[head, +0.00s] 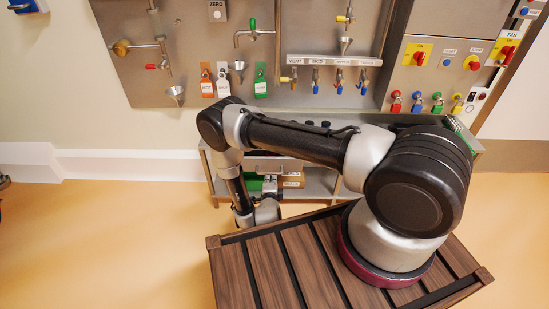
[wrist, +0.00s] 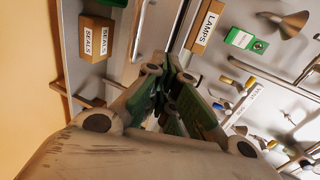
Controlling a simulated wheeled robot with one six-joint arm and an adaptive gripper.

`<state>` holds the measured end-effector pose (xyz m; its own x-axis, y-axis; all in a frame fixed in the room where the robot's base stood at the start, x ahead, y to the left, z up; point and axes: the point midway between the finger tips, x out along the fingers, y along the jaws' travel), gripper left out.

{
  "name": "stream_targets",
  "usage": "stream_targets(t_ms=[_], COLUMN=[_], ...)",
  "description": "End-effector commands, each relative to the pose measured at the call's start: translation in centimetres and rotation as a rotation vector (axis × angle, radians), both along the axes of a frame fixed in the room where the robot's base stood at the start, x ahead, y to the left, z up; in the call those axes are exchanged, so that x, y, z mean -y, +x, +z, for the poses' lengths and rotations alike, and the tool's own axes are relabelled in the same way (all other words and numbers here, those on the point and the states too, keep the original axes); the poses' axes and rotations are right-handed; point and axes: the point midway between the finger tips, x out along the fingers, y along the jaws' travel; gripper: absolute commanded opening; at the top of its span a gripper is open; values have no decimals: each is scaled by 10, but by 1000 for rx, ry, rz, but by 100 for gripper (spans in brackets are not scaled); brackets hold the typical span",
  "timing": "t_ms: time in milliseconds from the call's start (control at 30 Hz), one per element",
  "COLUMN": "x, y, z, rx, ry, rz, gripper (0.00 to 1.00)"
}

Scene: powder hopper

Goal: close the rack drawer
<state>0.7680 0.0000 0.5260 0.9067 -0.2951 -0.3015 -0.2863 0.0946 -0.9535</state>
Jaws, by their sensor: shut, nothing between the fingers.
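The steel rack (head: 321,184) stands low against the wall under the panel, partly hidden behind my arm. A grey, box-like part (head: 275,164) at its left end may be the rack drawer; I cannot tell how far out it is. My gripper (head: 270,185) points down in front of that end, partly covered by my wrist. In the wrist view my gripper (wrist: 176,75) is shut and empty, its fingers running toward the rack. A thin bar (wrist: 138,36) shows beyond the fingers and may be a handle. I cannot tell whether the fingers touch it.
A panel (head: 300,30) with valves, tags and switches hangs above the rack. The floor left of the rack (head: 120,235) is clear.

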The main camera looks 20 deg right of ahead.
Motion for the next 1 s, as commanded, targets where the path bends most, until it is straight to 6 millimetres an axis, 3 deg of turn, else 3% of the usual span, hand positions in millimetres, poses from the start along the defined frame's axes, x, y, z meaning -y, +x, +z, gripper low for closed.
stream_targets(t_ms=[100, 233, 700, 1000], x=[1, 6, 34, 42], y=[-6, 5, 92, 119], z=[0, -4, -29, -29], rx=[-1, 2, 3, 1], ry=[-2, 0, -1, -1], rz=[1, -3, -2, 0], gripper=[0, 0, 0, 0])
